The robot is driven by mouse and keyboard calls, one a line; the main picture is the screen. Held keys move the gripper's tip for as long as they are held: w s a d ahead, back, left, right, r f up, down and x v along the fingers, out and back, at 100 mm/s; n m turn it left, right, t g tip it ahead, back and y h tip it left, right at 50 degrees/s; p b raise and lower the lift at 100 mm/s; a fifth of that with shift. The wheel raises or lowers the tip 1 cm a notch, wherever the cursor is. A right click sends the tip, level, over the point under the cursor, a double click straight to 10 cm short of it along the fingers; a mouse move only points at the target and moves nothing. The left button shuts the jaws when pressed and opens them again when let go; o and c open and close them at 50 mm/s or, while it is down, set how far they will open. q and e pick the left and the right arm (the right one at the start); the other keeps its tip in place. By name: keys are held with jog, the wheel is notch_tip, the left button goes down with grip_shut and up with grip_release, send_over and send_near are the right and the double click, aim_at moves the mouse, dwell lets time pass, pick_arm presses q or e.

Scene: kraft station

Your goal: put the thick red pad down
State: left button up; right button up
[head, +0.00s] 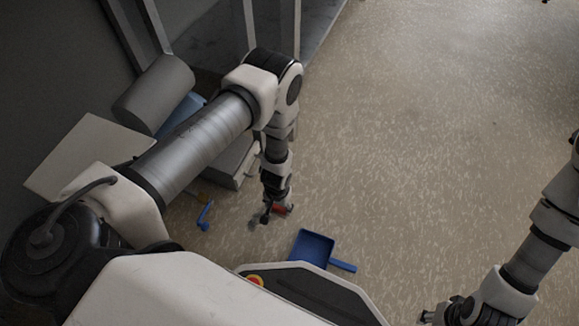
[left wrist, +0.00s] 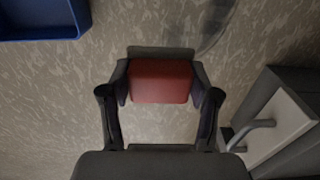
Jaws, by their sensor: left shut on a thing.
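The thick red pad (left wrist: 160,80) sits between the two fingers of my left gripper (left wrist: 161,92), which is shut on it. In the left wrist view the pad's broad red face shows, with speckled floor all around. I cannot tell how far the pad is above the floor. My right gripper (head: 438,316) is at the bottom right edge, partly cut off, and its jaws are unclear.
A blue dustpan (head: 312,246) lies on the floor right of the left gripper. A small blue tool (head: 205,215) lies left of it. A grey-white box (head: 233,164), a grey cylinder (head: 154,93) and a pale panel (head: 88,152) stand at left. The floor at right is clear.

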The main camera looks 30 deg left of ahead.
pick_arm(q)
jog(key=w+a+b, duration=0.1)
jog(key=w+b, duration=0.1)
jog(key=w, duration=0.2)
jog(key=w+a+f+b, duration=0.1)
jog(key=w+a+b, duration=0.1)
jog(key=w, duration=0.3)
jog(key=w+a+b, duration=0.2)
jog(key=w+b, duration=0.2)
jog(key=w, duration=0.1)
jog(key=shift+w+a+f, duration=0.15)
jog(key=shift+a+f, duration=0.05)
jog(key=shift+f, duration=0.15)
jog(key=f+b, duration=0.3)
jog(key=shift+w+a+f+b, duration=0.1)
jog(key=shift+w+f+b, duration=0.15)
jog(key=shift+f+b, duration=0.15)
jog(key=shift+r, duration=0.3)
jog(key=shift+f, duration=0.2)
jog(key=o, duration=1.2)
jog(key=shift+r, duration=0.1)
